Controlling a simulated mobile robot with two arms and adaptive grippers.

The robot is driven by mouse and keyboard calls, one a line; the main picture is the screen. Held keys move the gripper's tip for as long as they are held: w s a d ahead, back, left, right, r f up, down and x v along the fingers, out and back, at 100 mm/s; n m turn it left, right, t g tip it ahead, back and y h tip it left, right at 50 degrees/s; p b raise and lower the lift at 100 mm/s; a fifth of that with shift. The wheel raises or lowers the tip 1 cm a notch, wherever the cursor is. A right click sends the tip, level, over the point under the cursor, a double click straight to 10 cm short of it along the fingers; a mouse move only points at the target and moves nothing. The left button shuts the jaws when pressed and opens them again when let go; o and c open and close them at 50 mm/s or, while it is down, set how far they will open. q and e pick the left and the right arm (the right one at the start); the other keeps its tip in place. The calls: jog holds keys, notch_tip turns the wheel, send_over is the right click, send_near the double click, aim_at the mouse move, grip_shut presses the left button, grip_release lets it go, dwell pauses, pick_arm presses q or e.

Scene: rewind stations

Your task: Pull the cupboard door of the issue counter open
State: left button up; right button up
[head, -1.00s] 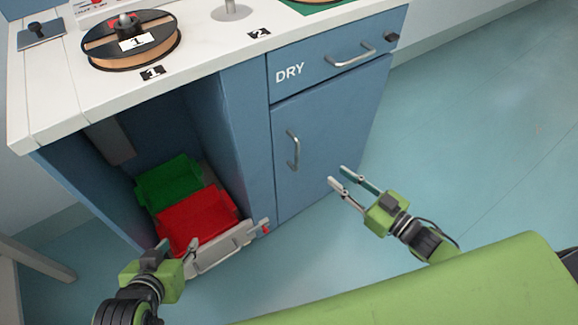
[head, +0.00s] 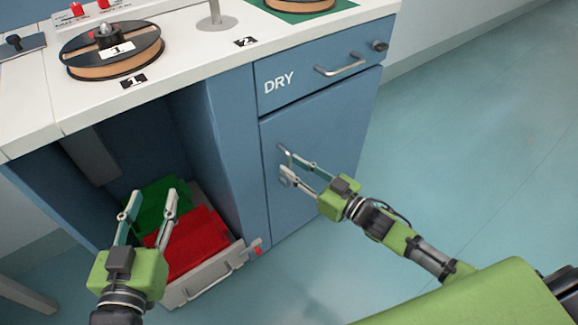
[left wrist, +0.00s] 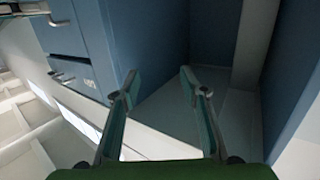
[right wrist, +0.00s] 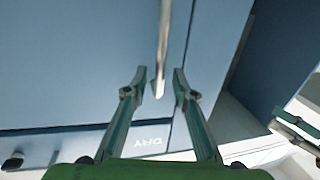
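The blue cupboard door (head: 322,150) of the issue counter is closed, below the drawer marked DRY. Its upright metal handle (right wrist: 163,45) shows in the right wrist view, with its end between the two fingertips. My right gripper (head: 283,160) is open at the handle in the head view, its fingers on either side; I cannot tell whether they touch it. In the head view the handle is mostly hidden by the fingers. My left gripper (head: 148,203) is open and empty, in front of the open bay with the bins.
A pull-out tray (head: 205,284) with a red bin (head: 190,245) and a green bin (head: 155,200) sits low in the open bay. The DRY drawer (head: 300,82) has its own handle (head: 341,66). Reels stand on the white counter top (head: 185,60). The floor at right is clear.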

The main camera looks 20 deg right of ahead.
pick_arm(q)
jog(key=shift+w+d+r+t+h, duration=0.15)
jog(key=shift+r+t, duration=0.2)
jog(key=shift+r, duration=0.4)
jog(key=shift+d+r+t+h, duration=0.15)
jog(key=shift+r+t, duration=0.2)
jog(key=shift+r, duration=0.35)
pick_arm(e)
jog(key=shift+x, duration=1.1)
grip_shut()
